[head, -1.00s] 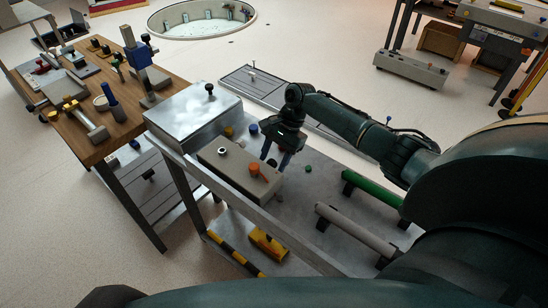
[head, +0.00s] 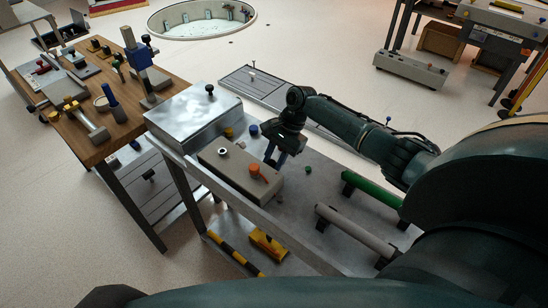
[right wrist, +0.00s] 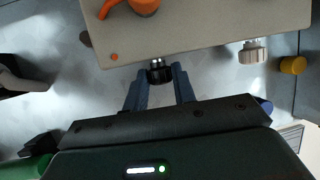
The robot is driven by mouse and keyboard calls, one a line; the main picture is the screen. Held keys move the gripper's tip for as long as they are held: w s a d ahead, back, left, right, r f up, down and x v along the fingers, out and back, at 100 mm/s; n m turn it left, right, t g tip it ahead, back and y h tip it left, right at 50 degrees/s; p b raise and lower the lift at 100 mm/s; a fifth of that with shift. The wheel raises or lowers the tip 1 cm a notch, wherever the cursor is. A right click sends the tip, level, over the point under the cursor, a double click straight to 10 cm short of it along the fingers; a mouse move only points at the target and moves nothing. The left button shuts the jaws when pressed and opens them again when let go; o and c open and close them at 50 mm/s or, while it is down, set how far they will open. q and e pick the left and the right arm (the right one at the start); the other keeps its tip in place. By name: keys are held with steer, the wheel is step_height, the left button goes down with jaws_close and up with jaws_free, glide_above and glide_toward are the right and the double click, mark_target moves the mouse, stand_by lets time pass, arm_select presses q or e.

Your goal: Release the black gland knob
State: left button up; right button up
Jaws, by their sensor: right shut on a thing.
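The black gland knob (right wrist: 160,73) sticks out from the side of a beige box (right wrist: 205,35), seen in the right wrist view. My right gripper (right wrist: 159,88) has its two blue-grey fingers on either side of the knob and is shut on it. In the head view my right gripper (head: 272,160) is tilted against the far side of the beige box (head: 228,171). The knob is hidden there. My left gripper is in neither view.
The box carries an orange knob (head: 254,169) on top. A pale ribbed knob (right wrist: 252,52) and a yellow cap (right wrist: 293,65) are beside it. A silver box (head: 190,118) stands left of it; a green bar (head: 372,189) and a grey bar (head: 355,230) lie right.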

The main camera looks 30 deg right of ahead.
steer(key=shift+s+r+t+p, duration=0.2)
steer(key=shift+r+t+p, duration=0.1)
steer(key=shift+p, duration=0.35)
steer(key=shift+s+f+t+y+p, duration=0.1)
steer(key=shift+f+t+y+p, duration=0.05)
steer(key=shift+t+y+p, duration=0.2)
steer(key=shift+f+n+t+y, duration=0.25)
steer(key=shift+f+n+t, duration=0.05)
steer(key=shift+t, duration=0.45)
steer(key=shift+d+t, duration=0.1)
steer(key=shift+t, duration=0.3)
steer(key=o, duration=1)
steer(key=shift+r, duration=0.1)
steer(key=v, duration=1.3)
steer(key=shift+d+b, duration=0.15)
steer(key=shift+b, duration=0.2)
